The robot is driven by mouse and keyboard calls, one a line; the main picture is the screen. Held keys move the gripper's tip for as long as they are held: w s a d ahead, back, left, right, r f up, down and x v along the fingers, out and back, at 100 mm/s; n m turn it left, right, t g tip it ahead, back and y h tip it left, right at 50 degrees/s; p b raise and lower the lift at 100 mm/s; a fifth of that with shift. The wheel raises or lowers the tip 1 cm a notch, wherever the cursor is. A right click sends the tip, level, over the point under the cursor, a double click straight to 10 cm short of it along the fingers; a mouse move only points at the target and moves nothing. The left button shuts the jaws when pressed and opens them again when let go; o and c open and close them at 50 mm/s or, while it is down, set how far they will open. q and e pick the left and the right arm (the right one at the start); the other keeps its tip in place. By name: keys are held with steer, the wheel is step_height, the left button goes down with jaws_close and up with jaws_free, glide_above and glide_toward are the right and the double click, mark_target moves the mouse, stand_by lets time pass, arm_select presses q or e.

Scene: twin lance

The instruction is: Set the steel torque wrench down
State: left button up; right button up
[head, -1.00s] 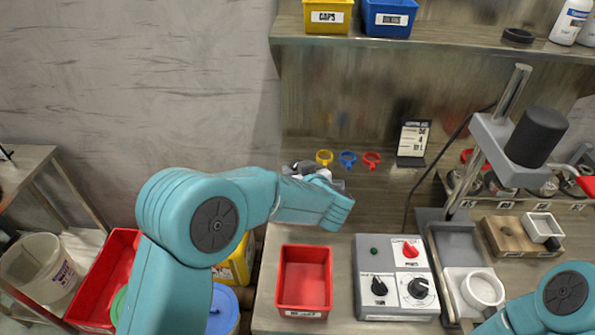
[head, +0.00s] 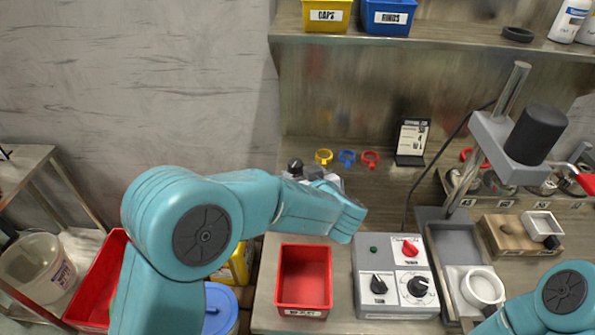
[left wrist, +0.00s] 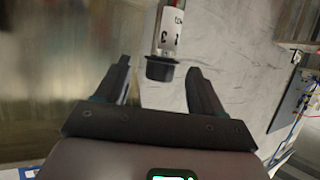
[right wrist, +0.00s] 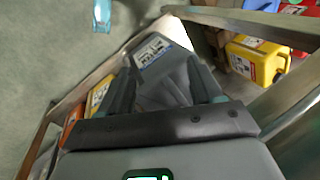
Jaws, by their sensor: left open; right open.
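In the head view the left gripper (head: 318,175) is over the back of the bench, partly hidden by my forearm. I cannot make out the whole wrench there. My right gripper (right wrist: 156,85) is open and empty in the right wrist view, above a grey labelled container (right wrist: 165,68).
A red bin (head: 303,278) and a grey control box (head: 393,278) stand at the bench front. Yellow, blue and red rings (head: 347,158) are behind. A press stand (head: 497,130) rises at right. A white bucket (head: 38,270) is at far left.

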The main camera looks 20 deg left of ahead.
arm_select(q)
steer(key=v, duration=0.7)
steer(key=shift+s, duration=0.25)
steer(key=shift+d, duration=0.1)
steer(key=shift+s+r, duration=0.1)
steer(key=shift+r, duration=0.15)
